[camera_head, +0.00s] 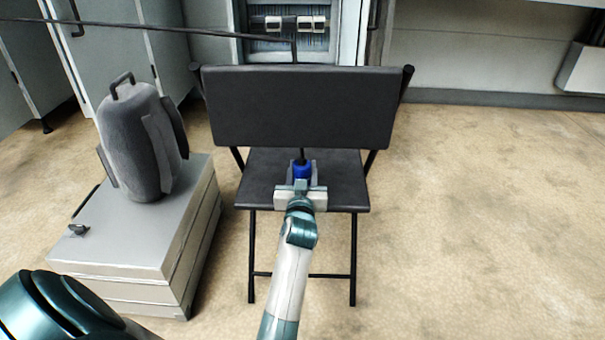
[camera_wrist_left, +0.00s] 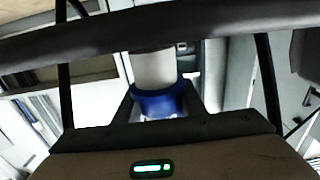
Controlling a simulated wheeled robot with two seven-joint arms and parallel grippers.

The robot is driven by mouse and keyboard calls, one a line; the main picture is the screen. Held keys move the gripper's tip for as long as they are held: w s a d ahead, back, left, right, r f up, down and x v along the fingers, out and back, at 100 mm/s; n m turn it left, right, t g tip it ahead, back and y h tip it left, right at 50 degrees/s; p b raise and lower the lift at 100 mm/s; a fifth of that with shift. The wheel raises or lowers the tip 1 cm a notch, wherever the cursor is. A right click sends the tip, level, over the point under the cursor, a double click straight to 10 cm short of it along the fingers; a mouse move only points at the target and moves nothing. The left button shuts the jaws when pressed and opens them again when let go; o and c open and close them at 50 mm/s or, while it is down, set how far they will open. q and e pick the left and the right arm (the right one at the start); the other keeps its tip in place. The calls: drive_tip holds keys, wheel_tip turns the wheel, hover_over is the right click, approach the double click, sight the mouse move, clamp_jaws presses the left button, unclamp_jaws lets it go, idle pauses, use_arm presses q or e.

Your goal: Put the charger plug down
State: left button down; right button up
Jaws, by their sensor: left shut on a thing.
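My left gripper (camera_head: 301,179) is in front of and over the seat of the black folding chair (camera_head: 300,105). It is shut on the charger plug, whose blue part (camera_head: 302,170) shows between the fingers. In the left wrist view the plug (camera_wrist_left: 158,102) has a blue band and a pale body, with the left gripper's dark fingers (camera_wrist_left: 163,108) on either side. A black cable leads up from the plug toward the chair's backrest. I cannot tell whether the plug touches the seat. My right gripper is not in view.
A grey box (camera_head: 125,240) carrying a dark grey backpack (camera_head: 138,145) stands left of the chair. A black cable (camera_head: 140,27) runs across the top, before a cabinet with a lit interior (camera_head: 285,45). The floor (camera_head: 480,220) to the right is clear.

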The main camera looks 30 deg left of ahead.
use_arm(q)
drive_tip(key=shift+d, duration=0.1)
idle(0.3)
drive_tip(key=c, duration=1.2)
unclamp_jaws()
drive_tip(key=shift+f, duration=0.15)
drive_tip(key=shift+o, duration=0.2)
drive_tip(key=shift+r, duration=0.2)
